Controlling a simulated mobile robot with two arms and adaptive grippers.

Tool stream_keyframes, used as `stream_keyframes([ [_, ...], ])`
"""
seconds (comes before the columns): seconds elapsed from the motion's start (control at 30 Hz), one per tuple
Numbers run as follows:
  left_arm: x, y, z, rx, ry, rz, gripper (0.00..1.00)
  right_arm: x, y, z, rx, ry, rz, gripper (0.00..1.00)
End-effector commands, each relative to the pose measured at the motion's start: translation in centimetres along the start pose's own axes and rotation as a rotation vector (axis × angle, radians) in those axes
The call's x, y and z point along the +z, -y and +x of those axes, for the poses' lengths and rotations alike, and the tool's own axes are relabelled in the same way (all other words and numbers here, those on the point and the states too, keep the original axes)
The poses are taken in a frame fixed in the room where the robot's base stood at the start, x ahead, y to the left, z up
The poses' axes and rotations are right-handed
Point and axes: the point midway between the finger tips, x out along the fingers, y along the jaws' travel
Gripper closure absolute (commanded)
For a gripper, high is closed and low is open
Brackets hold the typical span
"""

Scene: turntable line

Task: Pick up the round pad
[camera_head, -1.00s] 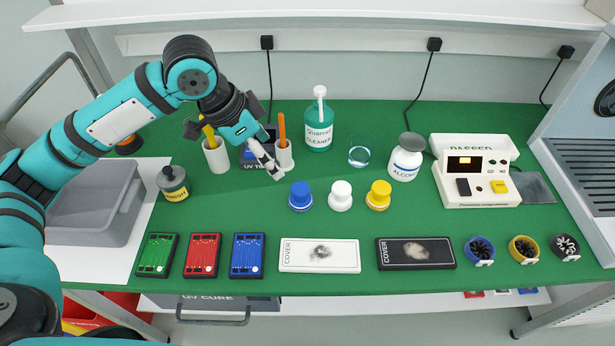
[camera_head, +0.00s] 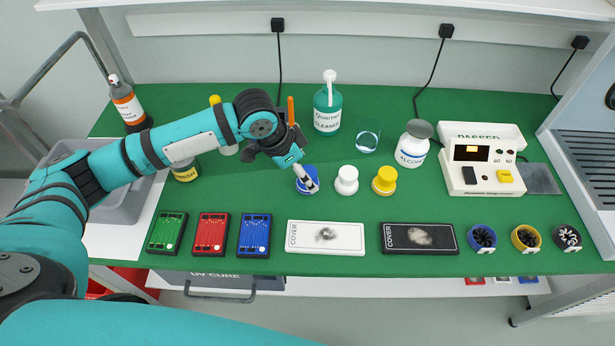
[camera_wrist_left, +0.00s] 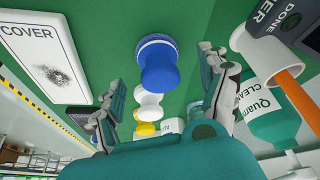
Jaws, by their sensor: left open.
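Three round knobbed pads stand in a row on the green table: blue (camera_head: 299,187), white (camera_head: 346,181) and yellow (camera_head: 384,181). I cannot tell from the pictures which one the task means. My left gripper (camera_head: 304,179) is open at the blue pad and partly covers it in the head view. In the left wrist view the blue pad (camera_wrist_left: 157,66) shows in the gap between the open fingers, apart from them as far as I can see. The white pad (camera_wrist_left: 148,104) and yellow pad (camera_wrist_left: 145,130) show beyond it. My right gripper is out of view.
A white cover plate (camera_head: 325,237) and a black one (camera_head: 419,238) lie in front. Green, red and blue boards (camera_head: 254,235) lie front left. A cleaner bottle (camera_head: 327,112), glass ring (camera_head: 367,142) and alcohol bottle (camera_head: 411,148) stand behind. A tester box (camera_head: 485,165) stands right.

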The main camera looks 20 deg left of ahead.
Motion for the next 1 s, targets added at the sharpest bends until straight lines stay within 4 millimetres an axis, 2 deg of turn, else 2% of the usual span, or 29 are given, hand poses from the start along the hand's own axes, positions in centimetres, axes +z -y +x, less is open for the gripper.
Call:
stream_keyframes([
  [0.2, -0.1, -0.2, 2.7, 0.000, 0.000, 0.000, 0.23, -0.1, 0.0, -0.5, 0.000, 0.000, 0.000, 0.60],
  [0.47, -0.1, -0.1, 3.1, -0.001, -0.001, 0.001, 0.23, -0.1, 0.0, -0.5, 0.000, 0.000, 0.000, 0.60],
  [0.57, -0.1, -0.1, 3.1, -0.001, -0.001, 0.001, 0.33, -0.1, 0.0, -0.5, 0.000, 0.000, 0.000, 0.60],
  [0.9, -0.1, -0.1, 3.1, -0.001, -0.001, 0.001, 0.78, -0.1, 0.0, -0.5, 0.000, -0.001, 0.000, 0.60],
  [1.0, -0.1, -0.1, 3.0, -0.001, -0.001, 0.001, 0.80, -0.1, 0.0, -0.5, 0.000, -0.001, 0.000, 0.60],
])
